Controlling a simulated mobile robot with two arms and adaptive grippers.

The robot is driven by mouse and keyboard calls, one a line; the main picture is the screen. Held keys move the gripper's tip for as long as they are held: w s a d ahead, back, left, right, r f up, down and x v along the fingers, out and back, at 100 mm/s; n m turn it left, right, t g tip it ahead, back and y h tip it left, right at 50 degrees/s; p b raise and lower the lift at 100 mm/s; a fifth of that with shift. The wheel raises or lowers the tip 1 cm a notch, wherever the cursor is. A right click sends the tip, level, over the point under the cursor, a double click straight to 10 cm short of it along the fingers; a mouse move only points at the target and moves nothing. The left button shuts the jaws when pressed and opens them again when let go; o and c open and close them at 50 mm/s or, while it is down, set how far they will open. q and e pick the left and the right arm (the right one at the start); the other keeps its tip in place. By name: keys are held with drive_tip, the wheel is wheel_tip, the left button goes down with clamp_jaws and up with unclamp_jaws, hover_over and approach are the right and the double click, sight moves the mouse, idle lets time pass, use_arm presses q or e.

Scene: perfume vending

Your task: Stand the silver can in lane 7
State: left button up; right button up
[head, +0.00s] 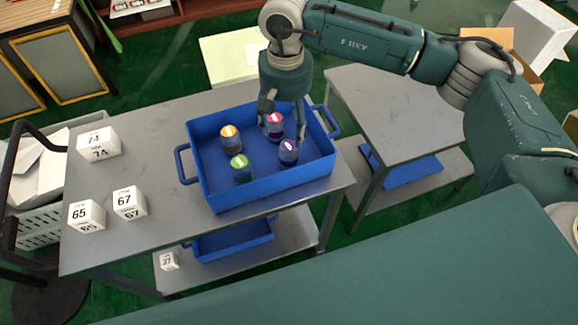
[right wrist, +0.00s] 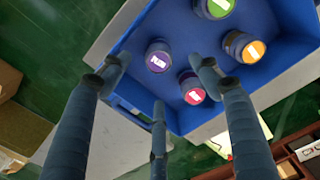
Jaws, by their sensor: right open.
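The blue crate (head: 262,199) on the grey table holds dark cans with coloured tops. They are an orange-topped can (head: 231,139), a red-topped can (head: 274,126), a green-topped can (head: 241,169) and a purple-topped can (head: 288,153). My right gripper (head: 284,114) hangs over the crate, its open fingers near the red-topped can. In the right wrist view the spread fingers (right wrist: 160,80) frame the purple-topped (right wrist: 158,56) and red-topped (right wrist: 191,88) cans and hold nothing. I cannot make out a silver can or numbered lanes. My left gripper is not in view.
White number blocks 74 (head: 99,143), 65 (head: 87,215) and 67 (head: 130,202) stand on the table's left part. A second grey table (head: 385,105) is to the right. Another blue crate (head: 232,243) and a small block (head: 169,261) are on the lower shelf.

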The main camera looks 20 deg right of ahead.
sight(288, 146)
drive_tip(key=shift+s+a+f, duration=0.1)
drive_tip(key=shift+s+f, duration=0.3)
drive_tip(key=f, duration=0.1)
drive_tip(key=w+f+p, duration=0.1)
drive_tip(key=f, duration=0.1)
drive_tip(key=shift+w+d+f, duration=0.1)
drive_tip(key=shift+d+f, duration=0.1)
drive_tip(key=shift+w+d+f+p, duration=0.1)
drive_tip(key=shift+w+f+p, duration=0.1)
drive_tip(key=shift+f, duration=0.25)
drive_tip(key=shift+w+d+f+p, duration=0.1)
drive_tip(key=shift+w+f+p, duration=0.05)
drive_tip(key=shift+f, duration=0.25)
drive_tip(key=shift+s+a+f+p, duration=0.1)
drive_tip(key=shift+s+f+p, duration=0.45)
drive_tip(key=shift+p, duration=0.3)
drive_tip(key=f, duration=0.2)
drive_tip(key=f+p, duration=0.1)
drive_tip(key=f, duration=0.1)
drive_tip(key=shift+w, duration=0.2)
drive_tip(key=shift+r, duration=0.15)
drive_tip(key=c, duration=1.5)
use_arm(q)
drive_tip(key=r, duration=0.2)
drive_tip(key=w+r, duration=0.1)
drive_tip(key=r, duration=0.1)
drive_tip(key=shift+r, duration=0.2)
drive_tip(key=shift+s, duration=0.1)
